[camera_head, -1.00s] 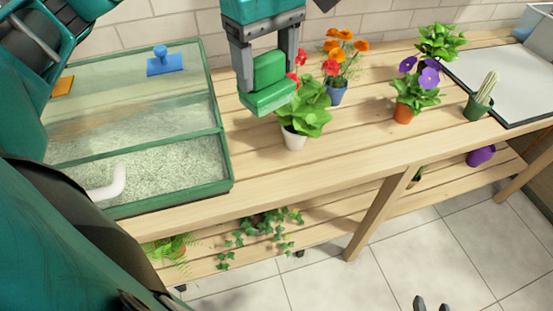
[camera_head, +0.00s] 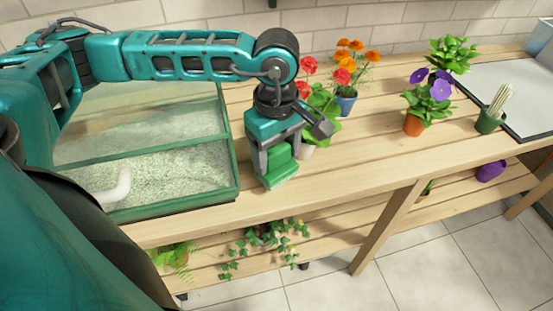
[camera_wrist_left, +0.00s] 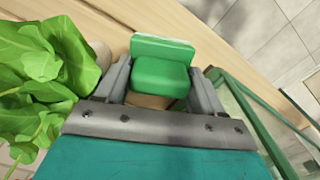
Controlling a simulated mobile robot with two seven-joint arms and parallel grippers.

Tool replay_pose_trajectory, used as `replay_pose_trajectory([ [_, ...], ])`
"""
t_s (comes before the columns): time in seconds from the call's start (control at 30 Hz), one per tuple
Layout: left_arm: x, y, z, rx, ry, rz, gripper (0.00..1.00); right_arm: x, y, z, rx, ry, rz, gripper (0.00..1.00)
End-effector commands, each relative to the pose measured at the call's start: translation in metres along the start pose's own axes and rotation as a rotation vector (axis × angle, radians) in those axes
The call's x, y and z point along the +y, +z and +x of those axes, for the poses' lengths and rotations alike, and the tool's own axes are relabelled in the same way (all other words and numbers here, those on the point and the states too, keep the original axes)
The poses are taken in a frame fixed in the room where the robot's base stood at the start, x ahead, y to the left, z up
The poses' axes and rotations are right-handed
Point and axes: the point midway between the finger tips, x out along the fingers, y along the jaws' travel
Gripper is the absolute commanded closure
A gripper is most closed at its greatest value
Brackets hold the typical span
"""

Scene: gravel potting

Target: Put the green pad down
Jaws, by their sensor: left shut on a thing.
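The green pad (camera_head: 282,170) is a small green block with a wider, flat part at its lower end. My left gripper (camera_head: 273,170) is shut on it, just right of the glass-lidded box and at the bench top. In the left wrist view the pad (camera_wrist_left: 162,72) sits between the two grey fingers (camera_wrist_left: 160,85). I cannot tell whether the pad touches the wood. My right gripper is not in view.
The green-framed gravel box (camera_head: 232,175) stands left of the pad. A red-flowered plant (camera_head: 320,108) is close behind and right of the gripper. The wooden bench (camera_head: 370,150) is clear to the right, in front of an orange pot (camera_head: 414,126).

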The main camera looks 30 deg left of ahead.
Motion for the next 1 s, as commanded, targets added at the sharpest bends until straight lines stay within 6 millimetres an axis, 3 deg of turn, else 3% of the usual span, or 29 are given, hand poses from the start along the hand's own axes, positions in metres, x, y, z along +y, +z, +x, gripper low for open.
replay_pose_trajectory([
  [0.13, 0.0, 0.0, 0.024, 0.001, -0.003, -0.001, 0.56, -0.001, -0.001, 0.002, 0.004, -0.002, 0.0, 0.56],
  [0.53, 0.0, 0.0, 0.031, 0.0, 0.0, 0.0, 0.56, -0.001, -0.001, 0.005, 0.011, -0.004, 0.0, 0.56],
  [0.57, 0.0, 0.0, 0.031, 0.0, 0.0, 0.0, 0.31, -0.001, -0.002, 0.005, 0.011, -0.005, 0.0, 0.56],
  [0.6, 0.0, 0.0, 0.029, 0.0, 0.0, 0.0, 0.27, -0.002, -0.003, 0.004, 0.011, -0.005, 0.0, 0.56],
  [0.8, 0.0, 0.0, 0.029, 0.0, 0.0, 0.0, 0.08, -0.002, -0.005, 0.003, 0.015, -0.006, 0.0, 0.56],
  [1.0, 0.0, 0.0, 0.029, 0.0, 0.0, 0.0, 0.07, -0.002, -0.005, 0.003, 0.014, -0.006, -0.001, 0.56],
])
